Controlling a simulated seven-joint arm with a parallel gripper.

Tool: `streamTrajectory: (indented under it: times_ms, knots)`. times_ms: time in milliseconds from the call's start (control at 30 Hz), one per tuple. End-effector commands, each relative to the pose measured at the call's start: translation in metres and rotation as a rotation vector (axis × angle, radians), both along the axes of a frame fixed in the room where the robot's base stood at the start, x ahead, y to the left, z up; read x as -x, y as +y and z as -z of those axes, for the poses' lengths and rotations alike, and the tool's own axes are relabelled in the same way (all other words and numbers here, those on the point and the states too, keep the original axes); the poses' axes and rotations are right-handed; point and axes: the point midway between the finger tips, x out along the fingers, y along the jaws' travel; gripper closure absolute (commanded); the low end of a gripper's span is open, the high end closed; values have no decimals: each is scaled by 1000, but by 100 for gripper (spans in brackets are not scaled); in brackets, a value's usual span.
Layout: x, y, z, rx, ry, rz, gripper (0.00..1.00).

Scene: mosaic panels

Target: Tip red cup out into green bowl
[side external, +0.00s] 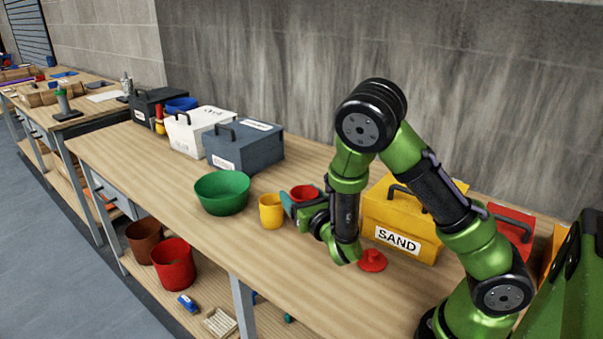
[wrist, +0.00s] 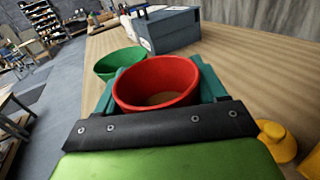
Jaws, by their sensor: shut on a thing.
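The red cup (wrist: 125,97) is held upright between the fingers of my gripper (wrist: 157,92), with a tan material visible inside it in the wrist view. My gripper (side external: 293,203) is shut on the cup, whose red rim (side external: 304,192) shows beside it in the side view. The green bowl (side external: 221,200) stands on the workbench to the left of my gripper, with a gap between. It also shows just beyond the cup in the wrist view (wrist: 118,64). The bowl's inside looks empty in the side view.
A yellow cup (side external: 271,213) stands between the bowl and my gripper. A grey box (side external: 243,150) and white box (side external: 190,135) stand behind the bowl. A yellow SAND box (side external: 402,215) and red lid (side external: 372,260) are to the right. The bench front is clear.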

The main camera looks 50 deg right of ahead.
Motion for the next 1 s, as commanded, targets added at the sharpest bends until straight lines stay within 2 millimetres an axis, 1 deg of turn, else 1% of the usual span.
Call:
streamTrajectory:
  times_ms: [33, 100, 167, 267, 367, 400, 467, 500, 700, 800, 900, 1000]
  knots:
    - [0, 0, -7, -2, -4, 1, 64]
    - [-3, 0, -12, -2, -3, -3, 64]
    - [-11, 0, -15, 0, -4, -9, 64]
    - [-35, 0, -18, 1, -5, -35, 64]
    - [-74, 1, -21, 6, -5, -82, 64]
    - [-92, 1, -23, 6, -4, -105, 64]
    - [-119, 3, -27, 9, -4, -145, 64]
    - [-136, 4, -30, 9, -3, -171, 64]
    - [-213, 16, -44, 9, -1, -304, 65]
    - [-246, 26, -50, 9, 1, -367, 65]
    - [-272, 38, -55, 6, 2, -419, 65]
    - [-291, 48, -59, 5, 1, -456, 65]
